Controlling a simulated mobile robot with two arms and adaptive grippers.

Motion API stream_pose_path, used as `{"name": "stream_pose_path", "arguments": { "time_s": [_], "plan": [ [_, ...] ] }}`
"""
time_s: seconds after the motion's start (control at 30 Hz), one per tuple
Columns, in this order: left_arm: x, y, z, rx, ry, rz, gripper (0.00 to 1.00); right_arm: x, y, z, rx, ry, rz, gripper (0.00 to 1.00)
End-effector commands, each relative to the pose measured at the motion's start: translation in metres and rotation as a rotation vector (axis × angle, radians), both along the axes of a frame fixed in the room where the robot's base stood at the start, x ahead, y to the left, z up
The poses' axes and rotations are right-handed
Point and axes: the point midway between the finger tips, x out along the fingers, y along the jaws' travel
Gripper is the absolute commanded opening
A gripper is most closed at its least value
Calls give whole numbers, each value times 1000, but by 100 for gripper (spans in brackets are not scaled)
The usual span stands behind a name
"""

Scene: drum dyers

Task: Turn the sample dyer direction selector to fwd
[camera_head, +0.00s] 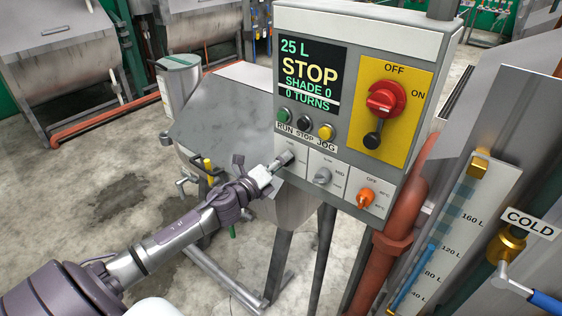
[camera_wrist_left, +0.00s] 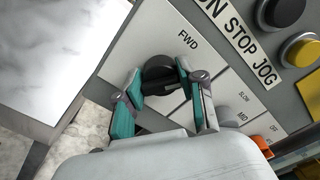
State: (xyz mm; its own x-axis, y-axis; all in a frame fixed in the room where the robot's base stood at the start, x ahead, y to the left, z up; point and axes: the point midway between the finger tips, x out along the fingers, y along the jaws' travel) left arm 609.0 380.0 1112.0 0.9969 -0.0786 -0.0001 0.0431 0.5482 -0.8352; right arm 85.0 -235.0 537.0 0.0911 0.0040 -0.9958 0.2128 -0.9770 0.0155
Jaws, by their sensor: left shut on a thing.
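The direction selector (camera_wrist_left: 160,75) is a dark round knob on a pale plate below the RUN/STOP/JOG label. In the left wrist view the FWD mark stands just above it; its other marks are hidden. My left gripper (camera_wrist_left: 163,85) has its two fingers on opposite sides of the knob and is shut on it. In the head view my left arm comes in from the lower left, and the gripper (camera_head: 268,176) meets the panel at its lower left knob. The knob's pointer direction is hard to tell. My right gripper is not in view.
The control panel (camera_head: 350,45) shows STOP on its display (camera_head: 312,75). Close right of the selector are a grey speed knob (camera_head: 322,176) and an orange knob (camera_head: 366,196). A red main switch (camera_head: 386,99) sits above. A red pipe (camera_head: 405,200) runs down the right side.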

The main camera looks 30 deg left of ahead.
Motion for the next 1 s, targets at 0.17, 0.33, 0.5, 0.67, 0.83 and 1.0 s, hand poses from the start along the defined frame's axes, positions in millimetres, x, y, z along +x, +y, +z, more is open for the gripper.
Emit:
{"name": "stream_pose_path", "arguments": {
  "time_s": [0.17, 0.33, 0.5, 0.67, 0.83, 1.0],
  "plan": [
    [0, 1, 0, -166, 13, 1, 5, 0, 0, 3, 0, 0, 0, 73],
    [0, 1, 0, -312, 24, 2, 5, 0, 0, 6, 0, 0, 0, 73],
    [0, 1, -1, -432, 34, 1, 5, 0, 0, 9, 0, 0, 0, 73],
    [0, 1, -1, -514, 40, 2, 5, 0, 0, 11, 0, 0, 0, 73],
    [0, 2, -2, -567, 44, 2, 5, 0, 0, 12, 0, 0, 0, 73],
    [0, 2, -2, -592, 46, 2, 5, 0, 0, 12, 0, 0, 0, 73]
  ]
}}
